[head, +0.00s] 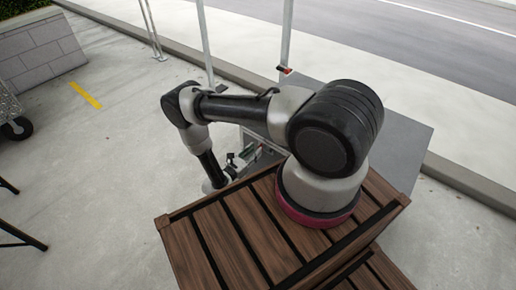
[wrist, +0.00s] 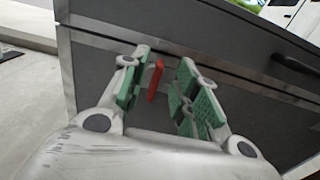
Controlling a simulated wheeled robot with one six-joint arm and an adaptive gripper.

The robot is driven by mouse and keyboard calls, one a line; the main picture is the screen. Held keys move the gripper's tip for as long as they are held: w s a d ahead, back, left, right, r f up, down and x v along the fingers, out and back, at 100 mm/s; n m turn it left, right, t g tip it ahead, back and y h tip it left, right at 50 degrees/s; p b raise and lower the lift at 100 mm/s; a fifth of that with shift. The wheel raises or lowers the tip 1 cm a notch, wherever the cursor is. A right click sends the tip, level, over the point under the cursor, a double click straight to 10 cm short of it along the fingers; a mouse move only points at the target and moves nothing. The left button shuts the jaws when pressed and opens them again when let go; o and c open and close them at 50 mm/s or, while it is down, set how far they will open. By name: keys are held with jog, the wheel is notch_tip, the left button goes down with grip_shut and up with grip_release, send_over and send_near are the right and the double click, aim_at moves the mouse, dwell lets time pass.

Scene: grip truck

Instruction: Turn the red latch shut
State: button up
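The red latch (wrist: 155,80) shows in the wrist view as a narrow bar, nearly upright in the picture and slightly tilted. It is on the front of a dark grey box (wrist: 90,72) with a metal-edged upper seam. My gripper (wrist: 163,62) is open, with green pads on both fingers. The latch shows between the fingers, nearer the left one; I cannot tell whether either finger touches it. In the head view my gripper (head: 246,157) is low beyond the wooden deck, partly hidden by my arm, and the latch cannot be made out there.
A slatted wooden deck (head: 205,245) is under my arm's base. A grey flat surface (head: 405,150) lies behind the arm, with upright posts (head: 205,40) near it. A black handle (wrist: 295,66) is at the wrist view's right. Concrete floor (head: 90,160) is open at left.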

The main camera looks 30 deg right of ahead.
aim_at(265, 151)
jog(key=x, duration=0.3)
jog(key=shift+w+d, duration=0.1)
jog(key=shift+d, duration=0.1)
jog(key=shift+c, duration=0.4)
grip_shut()
